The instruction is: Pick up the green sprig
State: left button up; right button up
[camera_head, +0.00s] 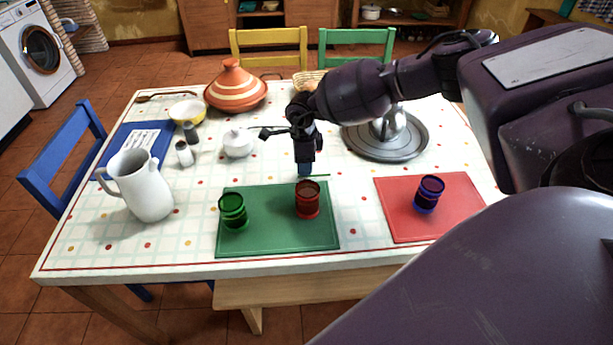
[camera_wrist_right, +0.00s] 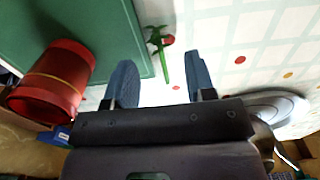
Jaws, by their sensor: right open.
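The green sprig (camera_wrist_right: 161,50) shows in the right wrist view, lying beside the edge of the green mat (camera_wrist_right: 95,22). It also shows in the head view as a thin green strip (camera_head: 321,175) just behind the red glass. My right gripper (camera_head: 305,171) points down at the sprig in the head view. In the right wrist view its two blue-grey fingers (camera_wrist_right: 160,77) are apart, with the sprig ahead of the gap between them and nothing held. The exact height above the table is hard to tell. My left gripper is out of view.
The red glass (camera_head: 307,200) stands close by on the green mat, with a green glass (camera_head: 233,211) to its left. A white sugar pot (camera_head: 237,143) and a metal tray (camera_head: 360,148) flank my right gripper. A blue glass (camera_head: 428,194) stands on the red mat (camera_head: 398,222).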

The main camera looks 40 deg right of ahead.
notch_tip(320, 180, down, 4)
jog(key=shift+a+b, duration=0.15)
jog(key=shift+b, duration=0.2)
jog(key=shift+f, duration=0.2)
jog(key=shift+s, duration=0.1)
jog(key=c, duration=0.8)
jog(key=shift+f, duration=0.1)
grip_shut()
jog(key=shift+r, duration=0.4)
notch_tip(320, 180, up, 20)
jog(key=p, duration=0.3)
jog(key=shift+f, duration=0.25)
